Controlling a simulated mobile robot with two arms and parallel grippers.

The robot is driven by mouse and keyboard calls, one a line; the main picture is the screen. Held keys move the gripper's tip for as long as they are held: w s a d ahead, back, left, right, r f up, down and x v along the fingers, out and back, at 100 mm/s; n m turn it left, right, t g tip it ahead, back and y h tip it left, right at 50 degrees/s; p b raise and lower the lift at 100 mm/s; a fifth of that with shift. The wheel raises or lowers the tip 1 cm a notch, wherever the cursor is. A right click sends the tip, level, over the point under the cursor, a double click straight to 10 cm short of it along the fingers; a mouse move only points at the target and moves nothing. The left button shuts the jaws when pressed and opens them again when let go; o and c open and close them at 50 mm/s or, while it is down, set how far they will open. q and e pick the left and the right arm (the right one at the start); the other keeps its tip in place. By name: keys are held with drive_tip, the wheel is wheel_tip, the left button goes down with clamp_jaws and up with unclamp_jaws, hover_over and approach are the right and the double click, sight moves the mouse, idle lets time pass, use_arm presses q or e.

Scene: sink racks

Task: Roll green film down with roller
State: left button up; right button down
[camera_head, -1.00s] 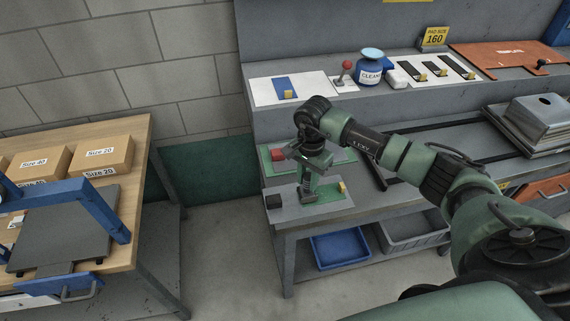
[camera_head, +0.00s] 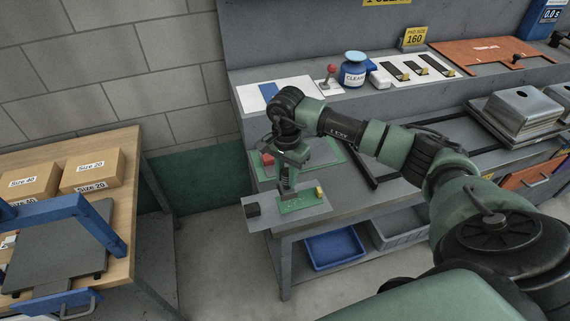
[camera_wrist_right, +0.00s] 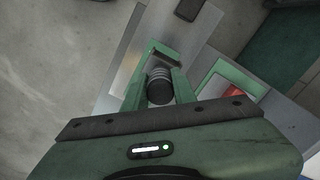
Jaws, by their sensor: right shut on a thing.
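The green film (camera_head: 308,200) lies on a grey metal plate (camera_head: 268,222) at the front left corner of the bench. A black block (camera_head: 252,210) sits at the plate's left end and a small brass-coloured piece (camera_head: 320,192) at its right. My right gripper (camera_head: 287,186) points down over the film and is shut on the roller. In the right wrist view a dark ribbed cylinder, seemingly the roller (camera_wrist_right: 159,88), sits between the green fingers (camera_wrist_right: 164,60). The contact with the film is hidden by the gripper. My left gripper is not in view.
Behind the plate lies a green-edged tray with a red block (camera_head: 267,159). A blue cleaner bottle (camera_head: 354,72) and cards stand on the upper shelf. Bins (camera_head: 335,250) sit under the bench. A wooden table (camera_head: 120,205) with boxes stands left, across a floor gap.

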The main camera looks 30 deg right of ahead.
sight(285, 171)
wheel_tip(285, 171, up, 2)
drive_tip(key=shift+w+a+p, duration=0.1)
drive_tip(key=shift+a+p, duration=0.05)
drive_tip(key=shift+p, duration=0.2)
drive_tip(key=shift+r+p, duration=0.3)
drive_tip(key=shift+r, duration=0.4)
